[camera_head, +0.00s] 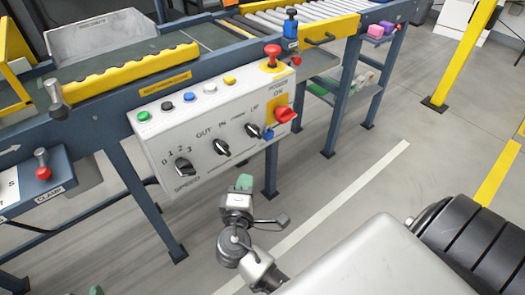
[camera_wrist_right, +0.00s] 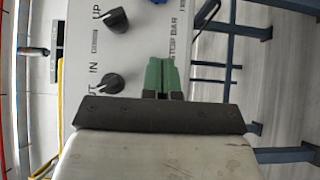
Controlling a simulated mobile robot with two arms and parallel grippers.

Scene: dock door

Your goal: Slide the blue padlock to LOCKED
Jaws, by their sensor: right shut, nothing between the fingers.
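A small blue piece (camera_head: 267,134), which looks like the padlock, sits on the lower right of the white control panel (camera_head: 215,125), just below the red switch (camera_head: 286,114). Its slide position and any LOCKED lettering are too small to read. A blue edge (camera_wrist_right: 159,2) shows at the top of the right wrist view. My right gripper (camera_head: 244,182) is shut and empty, below and in front of the panel, apart from the blue piece. Its green fingertips (camera_wrist_right: 161,73) are together in the wrist view. Only a green tip of my left gripper (camera_head: 97,290) shows at the bottom edge.
The panel carries black knobs (camera_head: 221,147), several push buttons (camera_head: 189,97) and a red mushroom button (camera_head: 272,53). A blue-topped fixture (camera_head: 290,25) stands on the conveyor frame behind. Blue table legs (camera_head: 270,170) stand under the panel. Open floor lies to the right.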

